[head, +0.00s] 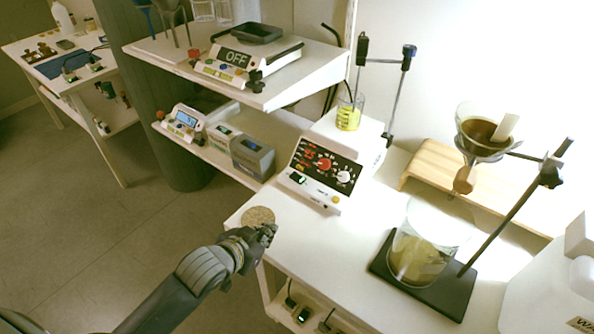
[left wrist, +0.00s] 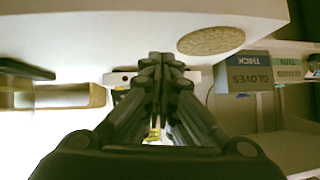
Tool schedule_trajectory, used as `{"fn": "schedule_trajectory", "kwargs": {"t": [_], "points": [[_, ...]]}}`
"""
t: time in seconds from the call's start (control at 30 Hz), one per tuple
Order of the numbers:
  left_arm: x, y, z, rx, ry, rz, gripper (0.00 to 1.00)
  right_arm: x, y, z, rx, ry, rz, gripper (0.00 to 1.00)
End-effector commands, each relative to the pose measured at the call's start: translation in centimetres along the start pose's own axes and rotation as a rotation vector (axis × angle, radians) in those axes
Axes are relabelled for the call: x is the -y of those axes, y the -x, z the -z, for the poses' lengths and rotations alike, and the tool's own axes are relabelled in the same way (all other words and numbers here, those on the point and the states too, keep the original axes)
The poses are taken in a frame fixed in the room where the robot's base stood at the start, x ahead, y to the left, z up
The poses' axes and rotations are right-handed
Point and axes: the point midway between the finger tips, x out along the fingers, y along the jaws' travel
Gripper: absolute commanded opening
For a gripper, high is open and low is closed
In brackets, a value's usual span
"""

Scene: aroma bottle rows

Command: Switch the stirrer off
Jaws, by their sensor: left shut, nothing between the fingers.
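The stirrer (head: 318,177) is a white unit on the bench with a sloped black front panel. The panel carries a red knob (head: 325,163), a white knob (head: 343,176) and a small lit green switch (head: 298,178). A beaker of yellow liquid (head: 348,117) stands on its top plate. My left gripper (head: 268,232) is shut and empty, at the bench's near left edge by a round cork mat (head: 258,216), apart from the stirrer. My right gripper is not in view.
A glove box (head: 253,157) stands on the lower shelf left of the stirrer. A hot-plate-like unit marked OFF (head: 237,60) sits on the upper shelf. A stand with a black base (head: 440,290) and a large beaker (head: 418,258) are at right. Bench before the stirrer is clear.

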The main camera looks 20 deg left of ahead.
Motion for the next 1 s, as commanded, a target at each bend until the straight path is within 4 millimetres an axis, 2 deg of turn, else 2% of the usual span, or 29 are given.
{"fn": "schedule_trajectory", "kwargs": {"t": [0.1, 0.2, 0.4, 0.53, 1.0], "points": [[1.9, -1.6, 3.7, -0.127, -0.028, -0.009, 0.00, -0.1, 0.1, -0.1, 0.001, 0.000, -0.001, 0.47], [3.4, -2.4, 6.8, -0.230, -0.045, -0.023, 0.00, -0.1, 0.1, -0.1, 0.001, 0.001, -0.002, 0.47], [5.6, -2.9, 10.8, -0.366, -0.063, -0.048, 0.00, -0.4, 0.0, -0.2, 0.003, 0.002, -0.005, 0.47], [6.1, -2.8, 11.8, -0.400, -0.067, -0.055, 0.00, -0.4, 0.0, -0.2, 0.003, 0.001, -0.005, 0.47], [6.1, -3.3, 12.2, -0.406, -0.066, -0.056, 0.00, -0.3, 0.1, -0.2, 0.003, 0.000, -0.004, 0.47]]}}
